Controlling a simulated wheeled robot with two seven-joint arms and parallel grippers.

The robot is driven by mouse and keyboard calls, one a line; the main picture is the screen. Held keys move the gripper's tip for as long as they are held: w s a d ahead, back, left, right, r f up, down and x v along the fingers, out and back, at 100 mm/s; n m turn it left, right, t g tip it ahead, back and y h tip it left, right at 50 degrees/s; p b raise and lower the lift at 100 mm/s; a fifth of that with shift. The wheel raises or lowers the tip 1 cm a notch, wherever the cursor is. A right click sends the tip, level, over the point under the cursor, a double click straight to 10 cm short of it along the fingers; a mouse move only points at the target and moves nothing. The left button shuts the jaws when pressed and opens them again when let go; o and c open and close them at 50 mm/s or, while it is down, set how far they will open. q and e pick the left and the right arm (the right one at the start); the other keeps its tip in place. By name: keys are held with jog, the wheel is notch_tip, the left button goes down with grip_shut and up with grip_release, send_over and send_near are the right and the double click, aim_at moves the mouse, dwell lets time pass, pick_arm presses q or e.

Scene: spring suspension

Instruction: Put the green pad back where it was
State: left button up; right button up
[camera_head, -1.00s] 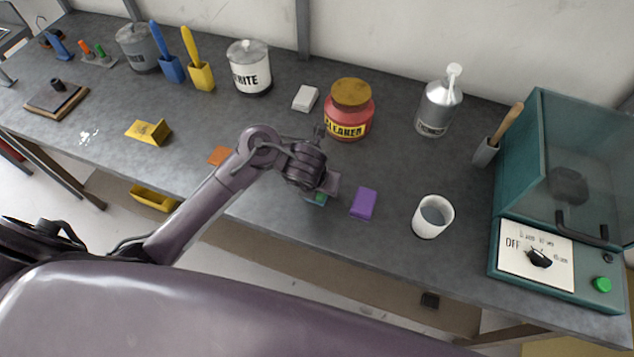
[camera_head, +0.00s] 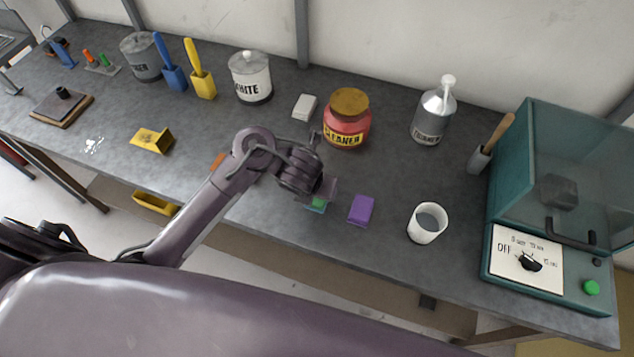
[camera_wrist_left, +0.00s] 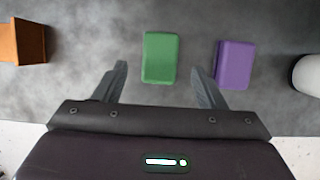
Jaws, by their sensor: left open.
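The green pad (camera_wrist_left: 160,57) lies flat on the grey bench top, near its front edge. In the left wrist view it sits just ahead of and between the fingers of my left gripper (camera_wrist_left: 157,84), which is open and empty. In the head view my left gripper (camera_head: 322,193) hangs over the green pad (camera_head: 316,204) and hides most of it. A purple pad (camera_head: 361,210) lies to the right of the green one, with a clear gap; it also shows in the left wrist view (camera_wrist_left: 235,65). My right gripper is not in view.
An orange block (camera_wrist_left: 22,42) lies left of the green pad. A white cup (camera_head: 427,222) stands right of the purple pad. A teal cabinet (camera_head: 555,180) fills the right end.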

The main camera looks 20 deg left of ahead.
pick_arm(q)
jog(key=p+v, duration=0.5)
jog(key=v, duration=0.2)
jog(key=shift+r, duration=0.3)
jog(key=shift+s, duration=0.1)
